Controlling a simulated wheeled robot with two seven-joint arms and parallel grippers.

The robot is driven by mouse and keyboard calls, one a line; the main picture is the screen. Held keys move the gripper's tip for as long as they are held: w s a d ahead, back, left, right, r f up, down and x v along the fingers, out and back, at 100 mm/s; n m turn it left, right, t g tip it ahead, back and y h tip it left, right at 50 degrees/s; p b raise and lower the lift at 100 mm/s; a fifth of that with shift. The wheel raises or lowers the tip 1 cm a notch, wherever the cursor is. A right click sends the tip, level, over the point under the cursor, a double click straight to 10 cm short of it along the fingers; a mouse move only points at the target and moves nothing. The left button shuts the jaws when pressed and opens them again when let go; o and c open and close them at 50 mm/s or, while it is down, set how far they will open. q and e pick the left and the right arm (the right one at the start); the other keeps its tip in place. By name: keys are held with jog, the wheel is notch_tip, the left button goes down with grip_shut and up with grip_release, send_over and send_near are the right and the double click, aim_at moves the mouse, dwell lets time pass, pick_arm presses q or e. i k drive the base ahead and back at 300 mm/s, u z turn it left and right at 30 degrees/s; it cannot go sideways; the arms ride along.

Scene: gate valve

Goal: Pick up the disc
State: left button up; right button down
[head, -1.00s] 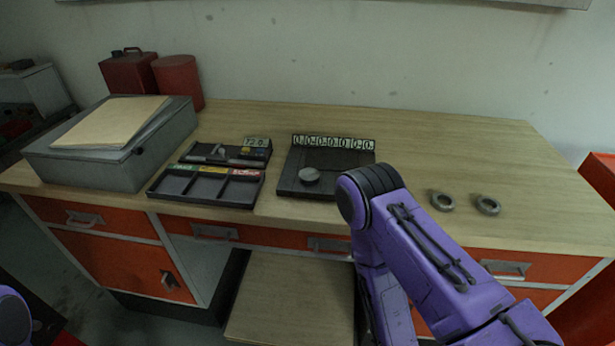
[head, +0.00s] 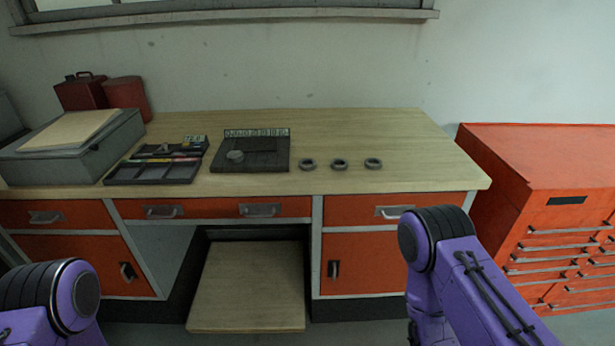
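A small round grey disc (head: 235,156) rests on the left part of a dark square plate (head: 268,160) on the workbench. The plate has a row of white digit tiles along its back edge. Both purple arms show only their upper links at the bottom left and lower right. Neither gripper is in the frame, so their state and anything in them are hidden.
Three grey rings (head: 340,164) lie in a row right of the plate. A dark compartment tray (head: 152,172) and a grey box (head: 80,150) stand to the left. The bench top (head: 415,150) is clear at the right. A red drawer cabinet (head: 545,190) stands beside the bench.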

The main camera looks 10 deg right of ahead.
aim_at(233, 156)
jog(key=u, duration=0.25)
jog(key=k, duration=0.2)
jog(key=z, duration=1.4)
jog(key=i, duration=1.1)
jog(key=u, duration=0.75)
